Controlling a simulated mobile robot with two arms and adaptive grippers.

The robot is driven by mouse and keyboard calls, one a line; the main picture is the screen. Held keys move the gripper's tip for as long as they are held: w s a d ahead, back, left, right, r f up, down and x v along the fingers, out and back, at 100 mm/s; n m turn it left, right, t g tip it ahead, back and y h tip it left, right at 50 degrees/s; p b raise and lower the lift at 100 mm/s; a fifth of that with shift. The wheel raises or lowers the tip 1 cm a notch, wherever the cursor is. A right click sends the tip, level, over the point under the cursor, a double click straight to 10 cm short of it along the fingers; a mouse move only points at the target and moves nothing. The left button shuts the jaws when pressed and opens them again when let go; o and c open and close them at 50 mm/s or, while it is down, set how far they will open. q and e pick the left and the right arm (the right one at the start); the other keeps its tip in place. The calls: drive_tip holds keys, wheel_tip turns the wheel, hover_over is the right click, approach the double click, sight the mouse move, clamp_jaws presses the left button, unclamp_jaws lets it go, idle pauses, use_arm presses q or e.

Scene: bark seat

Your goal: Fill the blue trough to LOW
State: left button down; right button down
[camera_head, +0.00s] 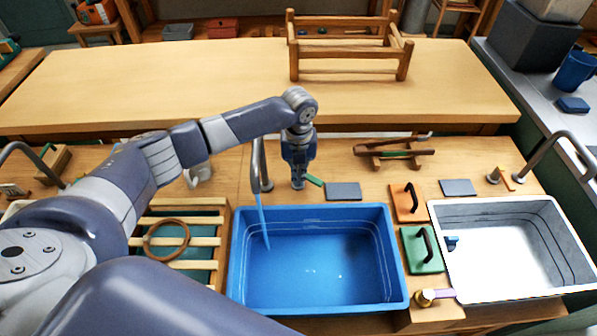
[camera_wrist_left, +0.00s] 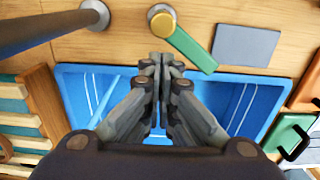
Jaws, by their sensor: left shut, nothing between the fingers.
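The blue trough (camera_head: 318,297) stands in the counter at the middle of the head view; part of it shows in the left wrist view (camera_wrist_left: 255,72). A grey spout (camera_head: 258,168) pours a thin blue stream (camera_head: 263,222) into it. Lines run along its inner walls; I cannot read the water level against them. A green lever (camera_head: 315,181) sits behind the trough; its brass pivot and green arm show in the left wrist view (camera_wrist_left: 190,46). My left gripper (camera_head: 298,186) is shut and empty, pointing down beside the lever. I cannot tell whether they touch. My right gripper is not in view.
A white basin (camera_head: 505,292) with its own spout stands at the right. Orange (camera_head: 402,213) and green (camera_head: 412,263) handled blocks lie between the basins. A slatted rack with a ring (camera_head: 148,245) is left. A grey plate (camera_head: 343,190) lies behind the trough.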

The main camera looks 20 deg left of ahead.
use_arm(q)
drive_tip(key=shift+f, duration=0.1)
drive_tip(key=w+d+b, duration=0.3)
drive_tip(key=w+b, duration=0.4)
drive_tip(key=w, duration=0.1)
drive_tip(key=shift+s+a, duration=0.1)
idle(0.3)
drive_tip(key=shift+f+b, duration=1.15)
drive_tip(key=shift+f, duration=0.85)
idle(4.7)
